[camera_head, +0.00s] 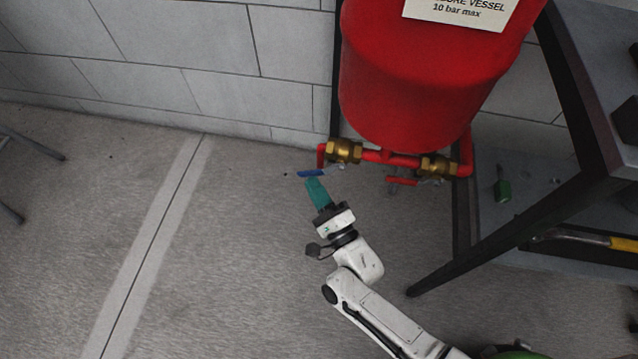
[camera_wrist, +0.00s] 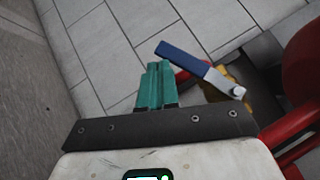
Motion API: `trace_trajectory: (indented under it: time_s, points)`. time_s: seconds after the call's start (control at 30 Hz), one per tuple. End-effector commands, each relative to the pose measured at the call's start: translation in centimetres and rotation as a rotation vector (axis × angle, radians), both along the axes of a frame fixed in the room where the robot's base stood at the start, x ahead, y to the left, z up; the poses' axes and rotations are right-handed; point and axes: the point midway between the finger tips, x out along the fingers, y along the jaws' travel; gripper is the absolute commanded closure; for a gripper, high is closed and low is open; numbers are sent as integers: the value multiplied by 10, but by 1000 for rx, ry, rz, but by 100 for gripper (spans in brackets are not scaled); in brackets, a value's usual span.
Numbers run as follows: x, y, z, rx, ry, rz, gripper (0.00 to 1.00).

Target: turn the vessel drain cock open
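The red pressure vessel (camera_head: 430,80) has a red pipe beneath it with a brass valve at each end. The left brass valve (camera_head: 344,151) has a blue-handled lever (camera_head: 310,173); the right brass valve (camera_head: 438,166) has a red-handled lever (camera_head: 402,181). No label shows which is the drain cock. My gripper (camera_head: 314,181) has its teal fingertips close by the blue handle. In the wrist view the fingers (camera_wrist: 154,66) are together, with nothing seen between them. The blue lever (camera_wrist: 184,58) lies just right of the fingertips there; whether they touch is unclear.
A dark metal frame (camera_head: 455,275) stands to the right, with a slanting leg near my arm. A block wall (camera_head: 200,50) stands behind. The floor at left is mostly clear.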

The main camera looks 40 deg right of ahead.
Motion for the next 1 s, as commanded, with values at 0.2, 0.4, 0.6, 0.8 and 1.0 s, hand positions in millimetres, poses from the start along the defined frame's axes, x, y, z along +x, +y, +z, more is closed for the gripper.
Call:
trace_trajectory:
  time_s: [0.2,0.4,0.6,0.8,1.0]
  points:
    - [9,9,13,-1,-2,1,100]
    - [15,14,22,0,-3,0,100]
    - [18,16,28,0,-2,0,100]
    - [19,18,31,-1,-2,0,100]
    - [20,18,32,-1,-2,0,100]
